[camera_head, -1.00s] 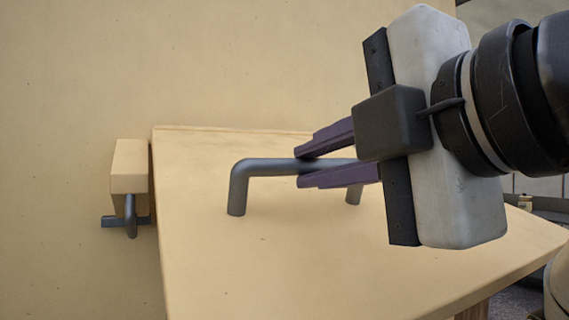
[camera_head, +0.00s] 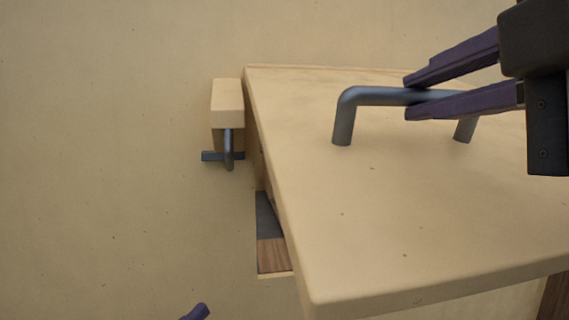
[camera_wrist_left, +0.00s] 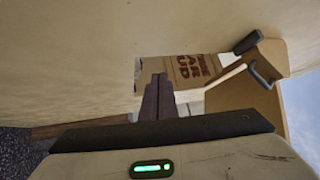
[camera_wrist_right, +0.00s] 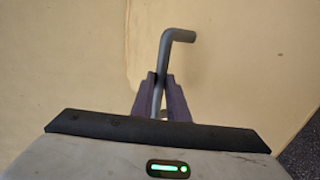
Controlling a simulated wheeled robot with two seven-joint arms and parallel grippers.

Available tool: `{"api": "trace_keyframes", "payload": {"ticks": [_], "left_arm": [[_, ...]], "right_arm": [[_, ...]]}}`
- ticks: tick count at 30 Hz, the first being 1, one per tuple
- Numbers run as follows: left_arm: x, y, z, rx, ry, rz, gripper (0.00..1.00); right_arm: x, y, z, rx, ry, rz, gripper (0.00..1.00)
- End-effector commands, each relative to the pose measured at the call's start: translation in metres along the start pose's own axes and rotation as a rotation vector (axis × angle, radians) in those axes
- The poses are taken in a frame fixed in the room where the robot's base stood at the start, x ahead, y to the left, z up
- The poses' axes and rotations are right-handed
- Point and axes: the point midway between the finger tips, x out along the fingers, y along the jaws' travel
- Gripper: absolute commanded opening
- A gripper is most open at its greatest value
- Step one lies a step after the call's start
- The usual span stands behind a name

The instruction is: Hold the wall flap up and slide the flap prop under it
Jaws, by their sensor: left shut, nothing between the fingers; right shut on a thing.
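The wall flap (camera_head: 400,220) is a cream panel standing out from the wall, with a grey bar handle (camera_head: 375,97) on it. My right gripper (camera_head: 408,97) is shut on this handle; the right wrist view shows the handle (camera_wrist_right: 178,37) between its fingers (camera_wrist_right: 161,82). The flap prop (camera_head: 227,102), a cream block with a dark crossed handle (camera_head: 226,156), is at the wall just left of the flap. My left gripper (camera_head: 196,312) shows only a purple tip at the bottom edge, below and apart from the prop. Its fingers (camera_wrist_left: 158,82) are shut and empty.
An opening (camera_head: 272,245) shows in the wall under the flap's left edge. Through it, the left wrist view shows a cardboard box with red letters (camera_wrist_left: 194,68). The wall (camera_head: 110,170) left of the prop is bare.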

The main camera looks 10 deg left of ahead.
Motion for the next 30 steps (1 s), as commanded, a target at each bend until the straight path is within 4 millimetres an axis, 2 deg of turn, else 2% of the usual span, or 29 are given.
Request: {"api": "trace_keyframes", "payload": {"ticks": [1,6,10,15,18,23,26,30], "left_arm": [[0.016,-0.037,0.005,0.140,0.069,-0.053,0.00],[0.043,-0.139,0.007,0.611,0.284,-0.201,0.00],[0.044,-0.206,0.008,0.950,0.419,-0.285,0.00],[0.031,-0.267,0.012,1.288,0.542,-0.344,0.00],[0.023,-0.288,0.014,1.410,0.586,-0.360,0.00],[0.016,-0.302,0.015,1.499,0.620,-0.368,0.00],[0.021,-0.302,0.011,1.510,0.626,-0.370,0.00],[0.039,-0.299,-0.004,1.510,0.627,-0.374,0.00]], "right_arm": [[-0.001,0.003,0.000,0.003,0.000,0.008,0.00],[-0.001,0.003,0.000,0.003,0.000,0.008,0.00],[-0.001,0.003,0.000,0.003,0.000,0.008,0.00],[-0.001,0.003,0.000,0.003,0.000,0.009,0.00],[-0.001,0.003,0.000,0.003,0.000,0.009,0.00],[-0.001,0.003,0.000,0.003,0.000,0.009,0.00],[-0.001,0.003,0.000,0.003,0.000,0.009,0.00],[-0.001,0.003,0.000,0.003,0.000,0.009,0.00]]}}
